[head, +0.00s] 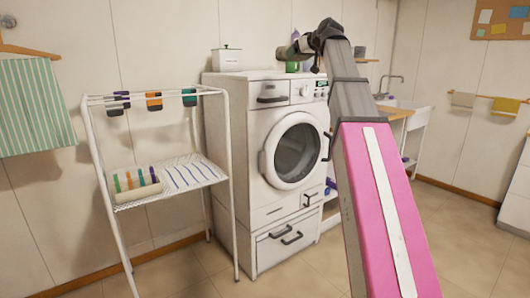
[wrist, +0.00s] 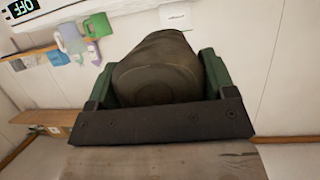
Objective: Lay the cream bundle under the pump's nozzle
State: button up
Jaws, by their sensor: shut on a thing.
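My gripper (head: 303,46) is raised above the right side of the white washing machine in the head view. In the wrist view its green fingers (wrist: 156,88) are shut on a dark grey-brown rounded thing, seen end-on. Its full shape is hidden, and I cannot tell whether it is the cream bundle. Pale rolls (head: 137,183) with green, orange and purple bands lie on the rack's left shelf, well away from my gripper. I cannot make out a pump or its nozzle in either view.
The washing machine (head: 245,140) stands in the middle, with a white lidded canister (head: 226,59) on top. A drying rack (head: 225,130) stands to its left. Floor at right is clear.

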jog(key=w+d+f+m+t+h, duration=0.1)
jog(key=d+f+m+h, duration=0.1)
jog(key=f, duration=1.3)
jog(key=w+d+f+m+t+h, duration=0.1)
jog(key=d+f+m+h, duration=0.2)
jog(key=f, duration=1.2)
jog(key=shift+d+f+m+h, duration=0.3)
jog(key=shift+m+h, duration=0.2)
jog(key=shift+h, duration=0.3)
jog(key=shift+r, duration=0.1)
